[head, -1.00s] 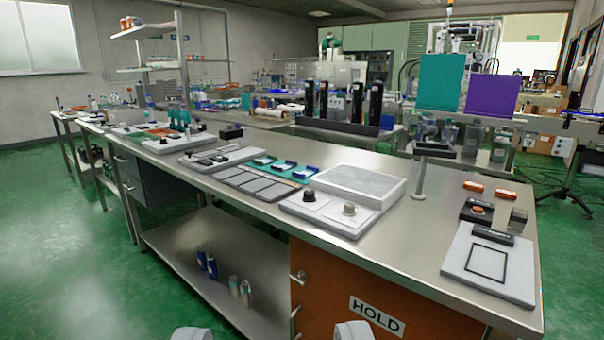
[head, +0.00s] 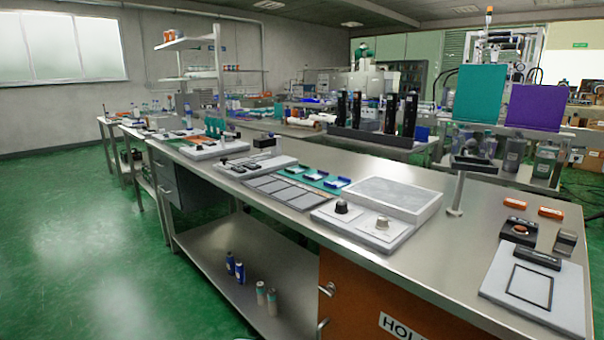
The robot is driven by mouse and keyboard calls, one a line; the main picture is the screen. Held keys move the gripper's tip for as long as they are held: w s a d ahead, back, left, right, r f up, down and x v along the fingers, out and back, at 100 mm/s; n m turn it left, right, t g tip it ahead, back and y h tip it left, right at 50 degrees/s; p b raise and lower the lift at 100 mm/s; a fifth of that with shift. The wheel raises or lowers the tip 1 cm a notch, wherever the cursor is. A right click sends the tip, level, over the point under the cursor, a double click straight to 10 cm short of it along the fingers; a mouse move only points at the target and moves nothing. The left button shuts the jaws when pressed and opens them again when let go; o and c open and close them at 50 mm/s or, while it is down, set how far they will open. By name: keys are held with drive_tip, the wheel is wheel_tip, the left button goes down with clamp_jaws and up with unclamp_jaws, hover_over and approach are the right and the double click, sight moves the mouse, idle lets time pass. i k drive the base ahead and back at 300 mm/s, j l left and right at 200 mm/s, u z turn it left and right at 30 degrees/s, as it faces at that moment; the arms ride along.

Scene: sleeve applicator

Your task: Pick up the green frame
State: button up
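No separate green frame shows clearly. A flat green piece (head: 312,174) lies on the steel bench (head: 420,255), partly covered by small blue and white parts (head: 337,182); I cannot tell whether it is a frame. A thin black rectangular outline (head: 530,284) lies on a pale plate (head: 497,289) at the right end of the bench. My gripper is out of view, and nothing held shows.
Large teal (head: 482,93) and purple (head: 537,107) panels stand behind. The green floor at left (head: 80,230) is open.

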sight(302, 168)
drive_tip(key=i+j, duration=0.2)
drive_tip(key=i, duration=0.35)
drive_tip(key=i+j, duration=0.25)
drive_tip(key=i, duration=0.3)
drive_tip(key=i+j, duration=0.2)
drive_tip(key=i, duration=0.35)
drive_tip(key=i+j+u, duration=0.1)
drive_tip(key=i, duration=0.45)
drive_tip(key=j, duration=0.1)
